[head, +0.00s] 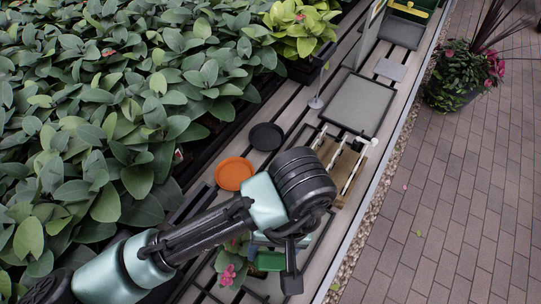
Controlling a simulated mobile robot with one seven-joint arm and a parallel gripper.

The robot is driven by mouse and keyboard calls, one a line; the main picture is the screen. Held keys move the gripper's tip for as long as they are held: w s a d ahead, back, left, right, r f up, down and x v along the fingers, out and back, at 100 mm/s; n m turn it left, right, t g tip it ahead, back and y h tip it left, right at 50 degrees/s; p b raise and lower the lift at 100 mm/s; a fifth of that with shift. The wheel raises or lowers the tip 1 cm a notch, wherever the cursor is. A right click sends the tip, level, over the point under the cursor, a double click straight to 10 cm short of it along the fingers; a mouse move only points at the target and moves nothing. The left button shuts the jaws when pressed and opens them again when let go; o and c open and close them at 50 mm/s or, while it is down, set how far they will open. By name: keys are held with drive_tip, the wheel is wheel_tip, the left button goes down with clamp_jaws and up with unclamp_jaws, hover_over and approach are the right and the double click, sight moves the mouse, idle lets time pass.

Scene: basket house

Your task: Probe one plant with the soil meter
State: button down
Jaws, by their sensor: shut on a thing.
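My gripper (290,265) is at the lower middle of the head view, seen from above and behind, low over the slatted bench. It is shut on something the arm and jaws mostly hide. A green block (268,261) shows right beside the jaws; I cannot tell whether it is the held thing or the soil meter. A small plant with pink flowers (228,273) is just left of the jaws. Its pot is mostly hidden. Large leafy green plants (110,110) fill the left side. A yellow-green plant (303,25) stands at the top middle.
On the slatted bench (352,52) lie an orange saucer (234,173), a black saucer (266,136), a grey square tray (358,103) and a wooden board (351,198) with white striped rods. A potted pink-flowered plant (455,78) stands on the open brick paving (450,200).

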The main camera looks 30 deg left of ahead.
sight(274, 265)
drive_tip(key=shift+s+d+r+p, duration=0.25)
drive_tip(key=shift+d+r+p, duration=0.1)
drive_tip(key=shift+r+p, duration=0.95)
drive_tip(key=shift+s+d+r+p, duration=0.3)
drive_tip(key=shift+r+p, duration=0.85)
drive_tip(key=shift+p, duration=0.1)
drive_tip(key=shift+s+d+r+p, duration=0.25)
drive_tip(key=shift+d+r+p, duration=0.1)
drive_tip(key=shift+r+p, duration=0.95)
drive_tip(key=shift+f, duration=0.1)
